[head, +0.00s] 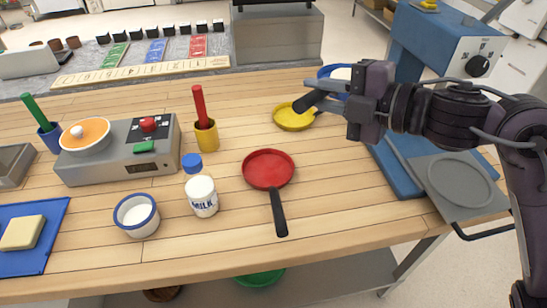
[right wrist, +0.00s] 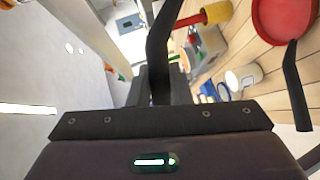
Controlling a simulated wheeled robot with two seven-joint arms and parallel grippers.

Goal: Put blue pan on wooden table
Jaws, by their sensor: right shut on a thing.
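The blue pan (head: 326,71) shows as a blue rim with a pale patch, mostly hidden behind my right gripper (head: 320,93) near the table's back edge. My right gripper is shut on its black handle, which also shows in the right wrist view (right wrist: 161,55). The pan's body is outside the wrist view, and I cannot tell whether it touches anything. The wooden table (head: 350,195) lies below and in front of the gripper. My left gripper is not in view.
On the table are a yellow pan (head: 293,117) just below the gripper, a red pan (head: 268,168), a yellow holder (head: 207,134), a milk bottle (head: 203,196) and a blue-rimmed bowl (head: 136,215). A blue machine (head: 440,45) stands right. The table's front right is clear.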

